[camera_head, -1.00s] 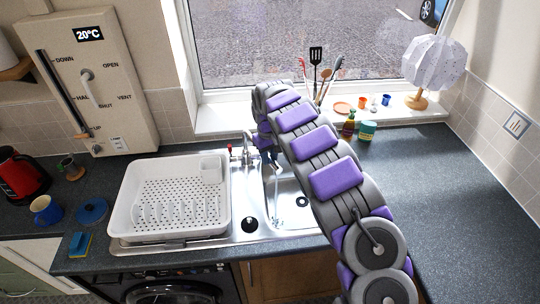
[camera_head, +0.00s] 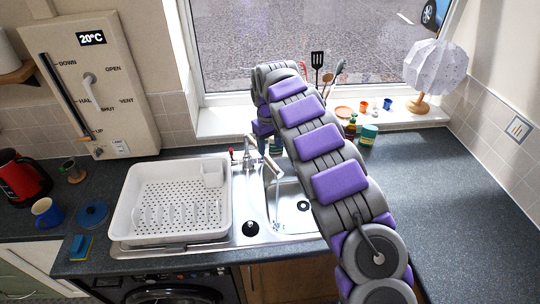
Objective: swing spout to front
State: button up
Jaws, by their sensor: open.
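The chrome tap (camera_head: 248,158) stands at the back of the sink, with a red-topped lever (camera_head: 232,154) at its left. Its spout (camera_head: 271,161) points forward and right over the basin (camera_head: 290,208), and a thin bright vertical streak like running water hangs below its end. My gripper (camera_head: 266,143) is at the end of my arm, which arches down behind the spout. It is open, close above and behind the spout. My arm partly hides it, and I cannot tell whether it touches the spout.
A white dish rack (camera_head: 128,222) fills the drainer left of the tap. Behind are the window sill (camera_head: 215,122), a pot of utensils and small cups. A teal-lidded jar (camera_head: 368,135) and a bottle stand right of my arm. The right worktop (camera_head: 430,190) is clear.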

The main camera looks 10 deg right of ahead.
notch_tip(320, 180, up, 10)
jog(key=shift+a, duration=0.2)
jog(key=shift+s, duration=0.1)
dwell(0.4)
jog(key=s+d+r+m+g+b, duration=0.1)
jog(key=s+d+m+b, duration=0.2)
jog(key=s, duration=0.9)
jog(key=s+d+m+b, duration=0.2)
jog(key=s+d, duration=0.3)
jog(key=s, duration=0.6)
jog(key=s+f+b, duration=0.1)
jog(key=s+f, duration=0.3)
jog(key=s, duration=0.5)
jog(key=s+a+f+b, duration=0.1)
jog(key=s+f, duration=0.3)
jog(key=s, duration=0.5)
jog(key=s+a+f+g+b, duration=0.1)
jog(key=s+f, duration=0.3)
jog(key=s, duration=0.6)
jog(key=shift+a+f+b, duration=0.15)
jog(key=shift+f+b, duration=0.25)
jog(key=shift+b, duration=0.4)
